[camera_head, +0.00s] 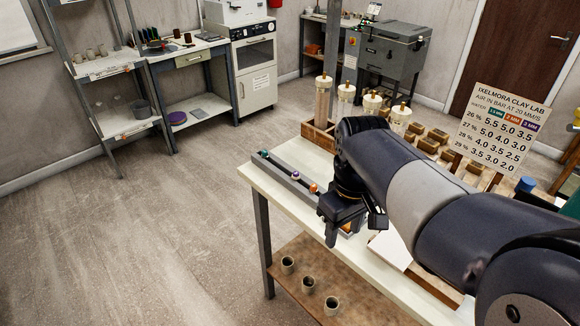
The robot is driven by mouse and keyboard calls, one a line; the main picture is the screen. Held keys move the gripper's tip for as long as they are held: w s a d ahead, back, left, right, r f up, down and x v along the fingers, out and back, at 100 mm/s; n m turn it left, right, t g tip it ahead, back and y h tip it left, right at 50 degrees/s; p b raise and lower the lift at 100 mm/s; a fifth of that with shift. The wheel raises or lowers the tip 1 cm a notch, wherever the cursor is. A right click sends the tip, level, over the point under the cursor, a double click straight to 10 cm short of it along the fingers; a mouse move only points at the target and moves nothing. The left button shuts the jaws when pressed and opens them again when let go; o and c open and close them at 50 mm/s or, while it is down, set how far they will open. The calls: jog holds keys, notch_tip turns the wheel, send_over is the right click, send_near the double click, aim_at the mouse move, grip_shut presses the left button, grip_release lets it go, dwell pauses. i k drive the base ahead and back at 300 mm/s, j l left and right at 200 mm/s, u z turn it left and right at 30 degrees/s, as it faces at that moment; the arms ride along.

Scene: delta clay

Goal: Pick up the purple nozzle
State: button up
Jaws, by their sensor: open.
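The purple nozzle (295,175) is a small piece standing in a narrow grey rack (278,166) along the left edge of the white worktable (283,203). It is between a teal nozzle (264,154) farther back and an orange nozzle (313,188) nearer my gripper. My gripper (355,226) is open and points down over the table, to the right of and nearer than the purple nozzle, apart from it. I see no nozzle held in its jaws. Part of the table behind the gripper and arm is hidden.
Clear cylinders with pale caps (345,93) stand in a wooden holder at the table's back. Brown blocks (428,145) and a clay lab sign (502,127) are to the right, partly behind my arm. Small cups (308,284) sit on the lower shelf. The floor at left is clear.

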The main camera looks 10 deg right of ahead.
aim_at(295, 176)
jog(key=i+j, duration=0.1)
jog(key=i, duration=0.4)
jog(key=i+j, duration=0.15)
jog(key=i, duration=0.35)
